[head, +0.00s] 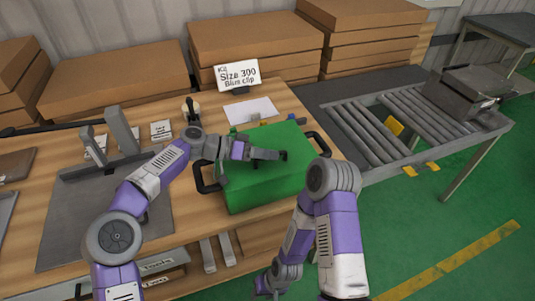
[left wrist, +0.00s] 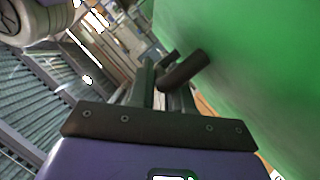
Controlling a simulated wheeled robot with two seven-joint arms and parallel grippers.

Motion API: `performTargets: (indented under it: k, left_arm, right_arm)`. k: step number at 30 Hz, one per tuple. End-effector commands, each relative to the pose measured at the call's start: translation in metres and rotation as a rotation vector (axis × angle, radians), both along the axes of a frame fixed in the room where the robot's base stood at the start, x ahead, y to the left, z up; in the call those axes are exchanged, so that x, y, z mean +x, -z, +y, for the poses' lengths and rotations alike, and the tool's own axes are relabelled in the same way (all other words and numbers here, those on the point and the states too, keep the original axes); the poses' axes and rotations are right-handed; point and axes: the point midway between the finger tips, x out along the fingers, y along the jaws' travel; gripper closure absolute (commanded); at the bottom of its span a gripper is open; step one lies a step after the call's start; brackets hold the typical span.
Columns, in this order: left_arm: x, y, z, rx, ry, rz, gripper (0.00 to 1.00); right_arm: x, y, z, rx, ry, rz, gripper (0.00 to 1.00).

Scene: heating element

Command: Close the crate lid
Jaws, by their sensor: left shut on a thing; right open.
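The green crate (head: 262,192) stands on the wooden table with a black handle at each end. Its green lid (head: 272,136) covers the top in the head view; I cannot tell whether it sits flush. My left gripper (head: 281,155) is over the lid, shut on a short black lid handle. In the left wrist view, this black lid handle (left wrist: 185,70) lies between the fingers beside a broad green surface. My right gripper (head: 266,287) hangs low at the front, away from the crate, open and small in view. My left forearm hides part of the crate's left side.
Cardboard boxes (head: 255,45) line the back. A grey tray (head: 100,215) lies left. A roller conveyor (head: 385,130) stands right.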

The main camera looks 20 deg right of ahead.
Motion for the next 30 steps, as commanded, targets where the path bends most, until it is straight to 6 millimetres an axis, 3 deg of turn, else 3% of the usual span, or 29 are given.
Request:
performTargets:
  k: [1,5,14,24,30]
  left_arm:
    - [0.001,0.001,0.001,0.002,-0.002,0.000,0.77]
    - [0.001,0.001,0.001,0.002,-0.003,0.001,0.60]
    - [0.002,0.000,0.003,0.002,-0.005,0.001,0.60]
    - [0.016,-0.016,0.050,0.002,-0.007,0.002,0.60]
    - [0.021,-0.021,0.068,0.002,-0.003,0.001,0.60]
  right_arm:
    - [0.000,0.000,0.000,0.000,0.000,0.000,0.57]
    - [0.000,0.000,0.000,0.000,0.000,0.000,0.57]
    - [0.000,-0.001,0.000,0.000,0.000,0.000,0.57]
    - [0.000,-0.015,0.000,0.000,0.000,0.000,0.57]
    - [0.000,-0.019,0.000,0.000,0.000,0.000,0.57]
